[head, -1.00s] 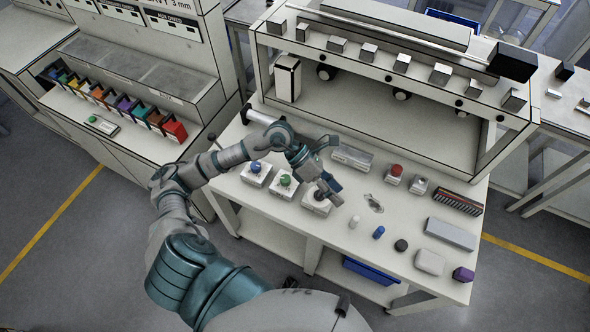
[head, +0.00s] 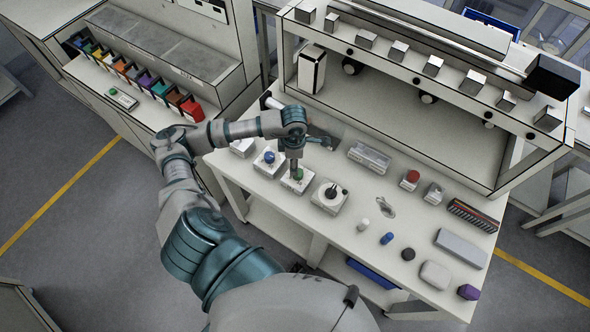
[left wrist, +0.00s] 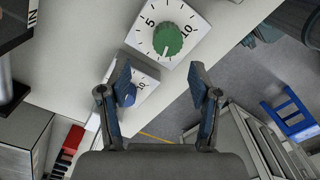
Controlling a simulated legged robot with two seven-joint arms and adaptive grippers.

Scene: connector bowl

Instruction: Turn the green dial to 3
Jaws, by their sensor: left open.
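The green dial (head: 297,174) sits on a white block on the bench, between the blue dial (head: 269,156) and the black dial (head: 333,190). In the left wrist view the green dial (left wrist: 168,40) shows beyond my fingertips, on a white face with 5 and 10 printed; its exact setting is too small to tell. My left gripper (left wrist: 160,78) is open and empty, with its two fingers apart. In the head view my left gripper (head: 295,162) is above the green dial and partly hides it. The blue dial (left wrist: 125,93) shows behind the left finger. My right gripper is not in view.
To the right on the bench are a clear-lidded box (head: 369,157), a red button (head: 411,178), a white peg (head: 363,224), a blue peg (head: 387,238) and a grey box (head: 461,248). A shelf (head: 400,75) stands behind. Coloured bins (head: 192,110) are at the left.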

